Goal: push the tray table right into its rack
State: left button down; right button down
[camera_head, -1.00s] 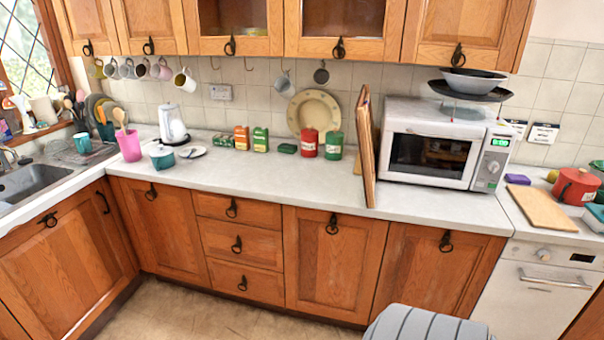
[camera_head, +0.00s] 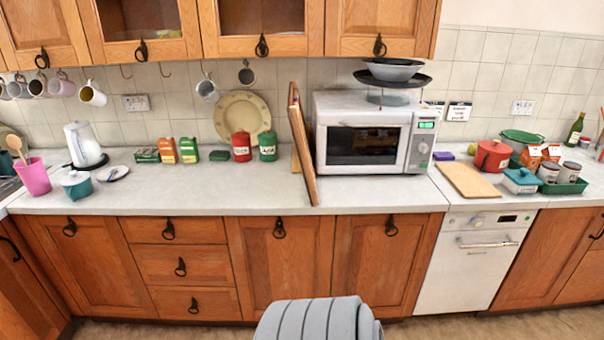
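A wooden panel (camera_head: 303,150), which looks like the folded tray table, stands on edge on the counter just left of the microwave. I see it nearly edge-on, leaning slightly, with its near lower end close to the counter's front edge. A paler strip of wood (camera_head: 295,160) shows at its left side, perhaps part of the rack. The rest of the rack is hidden or cannot be told apart. Neither of my grippers is in view.
The microwave (camera_head: 362,135) stands close right of the panel, with bowls above it. Red (camera_head: 241,147) and green (camera_head: 268,147) canisters and a plate (camera_head: 241,115) stand to its left. The counter front (camera_head: 215,197) is clear. A grey ribbed object (camera_head: 318,320) rises at the bottom.

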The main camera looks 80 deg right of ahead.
aim_at(292, 112)
jog(key=z, duration=0.4)
jog(key=i, duration=1.5)
jog(key=z, duration=1.15)
jog(key=i, duration=0.9)
jog(key=z, duration=0.9)
